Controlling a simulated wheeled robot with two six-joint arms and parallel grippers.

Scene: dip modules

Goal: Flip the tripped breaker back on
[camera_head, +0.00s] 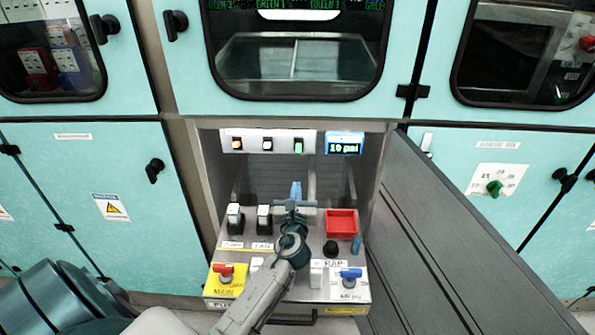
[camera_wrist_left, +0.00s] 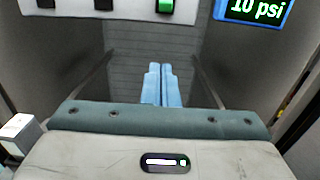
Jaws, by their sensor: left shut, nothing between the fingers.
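My left gripper (camera_head: 296,190) is shut and empty, its blue fingertips together above the sloping control panel (camera_head: 300,290) in an open cabinet bay. The fingers also show in the left wrist view (camera_wrist_left: 158,84), apart from any switch. Two white-topped black switches (camera_head: 235,217) (camera_head: 264,217) stand on the panel left of my gripper; labels lie below them. My arm hides the panel's middle, so I cannot tell if another switch is there. A white strip (camera_head: 280,135) behind holds three small switches or lamps, the right one green (camera_head: 298,146). I cannot tell which is tripped. My right gripper is not in view.
A red tray (camera_head: 342,213), a black knob (camera_head: 331,247), a red handle (camera_head: 222,269) and a blue handle (camera_head: 350,274) sit on the panel. A display (camera_head: 344,145) reads 10 psi. An open grey door (camera_head: 450,240) stands at the right.

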